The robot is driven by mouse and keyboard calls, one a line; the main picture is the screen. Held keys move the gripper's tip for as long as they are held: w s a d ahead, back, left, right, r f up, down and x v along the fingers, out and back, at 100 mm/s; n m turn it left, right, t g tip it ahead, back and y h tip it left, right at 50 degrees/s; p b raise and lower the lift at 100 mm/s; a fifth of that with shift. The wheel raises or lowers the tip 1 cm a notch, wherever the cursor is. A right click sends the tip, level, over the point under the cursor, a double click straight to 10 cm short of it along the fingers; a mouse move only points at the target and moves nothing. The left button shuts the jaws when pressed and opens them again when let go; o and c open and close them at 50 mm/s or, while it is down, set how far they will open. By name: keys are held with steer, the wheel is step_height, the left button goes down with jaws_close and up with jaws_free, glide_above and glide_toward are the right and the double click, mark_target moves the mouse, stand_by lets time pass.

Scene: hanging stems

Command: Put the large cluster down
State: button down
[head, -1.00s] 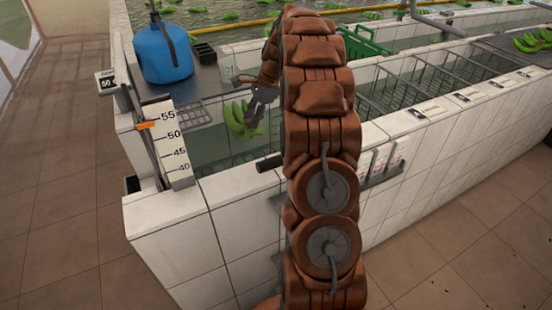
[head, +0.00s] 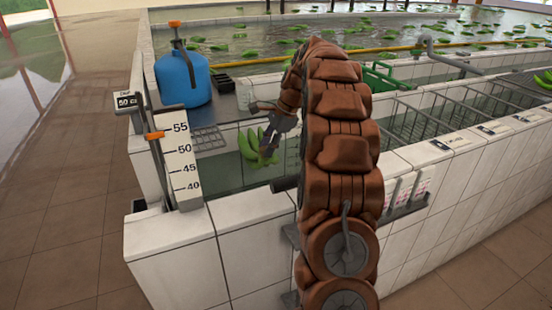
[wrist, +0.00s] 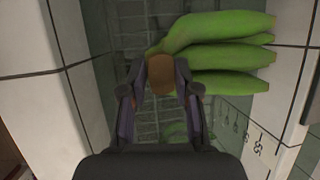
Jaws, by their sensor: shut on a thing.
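The large cluster (head: 251,144) is a hand of green bananas. My gripper (head: 270,150) is shut on its brown crown and holds it inside the white-tiled tank, near the left end. In the wrist view the cluster (wrist: 220,55) extends to the right of the jaws, and my gripper (wrist: 160,88) has a finger on each side of the crown. Whether the bananas touch the water or the tank floor, I cannot tell. My brown-sleeved arm hides part of the tank's middle.
A depth scale (head: 181,163) stands at the tank's near left corner. Wire dividers (head: 420,120) and a green crate (head: 380,76) lie to the right. Another banana cluster (head: 545,80) is at far right.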

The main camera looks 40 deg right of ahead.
steer(key=shift+f+p, duration=0.35)
steer(key=shift+f, duration=4.45)
steer(key=c, duration=0.8)
jaws_free()
steer(key=shift+c, duration=0.2)
steer(key=b, duration=0.1)
glide_toward(271, 163)
steer(key=shift+f, duration=0.2)
